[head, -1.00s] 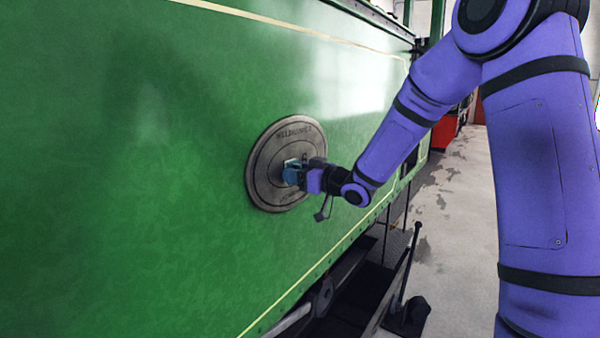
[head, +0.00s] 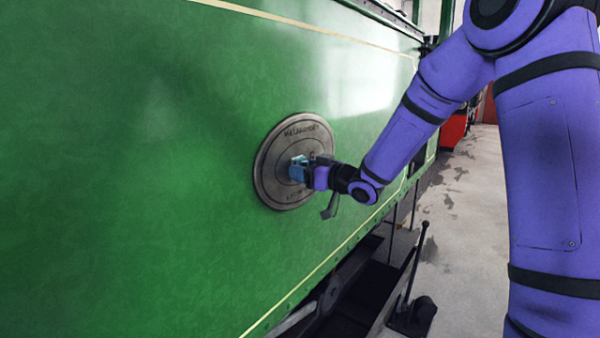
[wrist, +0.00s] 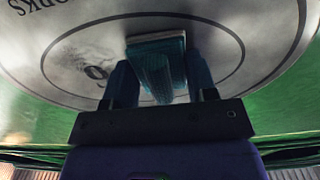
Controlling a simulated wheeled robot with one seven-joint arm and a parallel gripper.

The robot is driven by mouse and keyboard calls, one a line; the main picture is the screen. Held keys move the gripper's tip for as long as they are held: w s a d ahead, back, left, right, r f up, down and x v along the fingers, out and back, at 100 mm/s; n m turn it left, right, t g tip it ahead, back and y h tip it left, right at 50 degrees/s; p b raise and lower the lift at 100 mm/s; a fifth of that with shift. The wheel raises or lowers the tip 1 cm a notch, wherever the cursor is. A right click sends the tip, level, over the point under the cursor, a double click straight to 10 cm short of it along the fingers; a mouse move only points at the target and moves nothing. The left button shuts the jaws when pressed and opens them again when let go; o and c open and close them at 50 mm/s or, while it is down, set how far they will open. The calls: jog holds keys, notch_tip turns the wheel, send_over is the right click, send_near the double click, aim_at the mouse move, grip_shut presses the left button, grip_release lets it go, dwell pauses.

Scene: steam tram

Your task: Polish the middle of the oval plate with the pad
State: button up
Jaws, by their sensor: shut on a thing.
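The oval plate (head: 290,135) is grey metal with dark lettering around its rim, fixed to the green side of the tram. My gripper (head: 301,168) is at the middle of the plate. In the wrist view my gripper (wrist: 160,85) is shut on the blue-teal pad (wrist: 157,68), one finger on each side. The pad's far face is at the plate's middle, inside the inner oval line; whether it presses on the plate I cannot tell. The pad hides part of the plate's centre.
The green tram side (head: 150,150) is broad and flat around the plate. Below it are dark running gear and an upright black lever (head: 413,265). The grey floor (head: 465,215) is open to the right, with a red object (head: 455,128) farther back.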

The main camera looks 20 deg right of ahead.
jog(key=w+d, duration=0.6)
jog(key=d, duration=0.3)
jog(key=shift+w+d, duration=0.3)
jog(key=shift+w, duration=0.1)
dwell(0.9)
jog(key=s+a, duration=0.8)
jog(key=a, duration=0.3)
jog(key=shift+s+a, duration=0.15)
jog(key=shift+a, duration=0.25)
dwell(1.2)
jog(key=v, duration=0.6)
dwell(0.5)
jog(key=shift+d, duration=0.2)
jog(key=shift+v, duration=1.4)
